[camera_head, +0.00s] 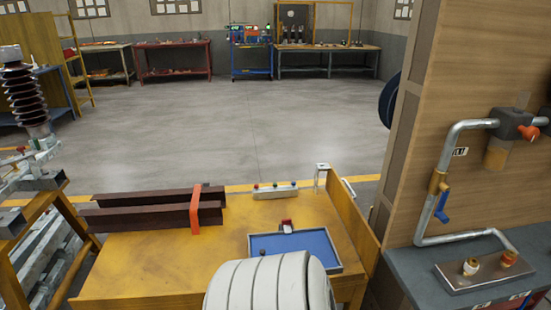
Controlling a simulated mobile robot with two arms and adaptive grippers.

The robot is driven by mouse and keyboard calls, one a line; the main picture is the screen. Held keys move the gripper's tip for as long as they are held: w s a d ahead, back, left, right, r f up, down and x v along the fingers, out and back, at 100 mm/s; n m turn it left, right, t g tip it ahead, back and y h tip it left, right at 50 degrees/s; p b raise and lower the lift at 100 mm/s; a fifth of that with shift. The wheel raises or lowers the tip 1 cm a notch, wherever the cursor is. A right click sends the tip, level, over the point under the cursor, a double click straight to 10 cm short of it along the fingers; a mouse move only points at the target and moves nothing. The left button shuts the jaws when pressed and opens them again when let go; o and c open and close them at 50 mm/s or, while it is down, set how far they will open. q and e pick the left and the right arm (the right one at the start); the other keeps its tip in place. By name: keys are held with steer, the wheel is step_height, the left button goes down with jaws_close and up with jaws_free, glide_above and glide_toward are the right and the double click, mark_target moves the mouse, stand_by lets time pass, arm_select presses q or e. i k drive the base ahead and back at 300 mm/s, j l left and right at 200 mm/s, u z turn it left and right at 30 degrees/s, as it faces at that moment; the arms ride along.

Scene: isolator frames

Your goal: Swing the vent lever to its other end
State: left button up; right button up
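A blue lever (441,207) sits on a brass valve body (437,183) in the silver pipe on the right-hand wooden panel. It points down and slightly to the right, beside the vertical run of the pipe. I see no label that names it as the vent lever, so I cannot tell for certain that it is the one. Neither gripper is in view. A white rounded segment of my own arm fills the bottom centre and hides part of the yellow bench.
The yellow bench (140,262) bears dark beams (130,217), an orange clamp (195,210) and a blue tray (318,243). The pipe (447,150) also carries an orange knob (527,132). A metal block (455,283) with two fittings lies on the grey counter below.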

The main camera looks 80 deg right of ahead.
mark_target(446, 189)
steer(key=z, duration=0.45)
steer(key=k+z, duration=0.1)
steer(key=z, duration=1.25)
steer(key=k+l+z, duration=0.1)
steer(key=z, duration=0.8)
steer(key=l+z, duration=0.1)
steer(key=z, duration=0.35)
steer(key=l+z, duration=0.1)
steer(key=z, duration=0.35)
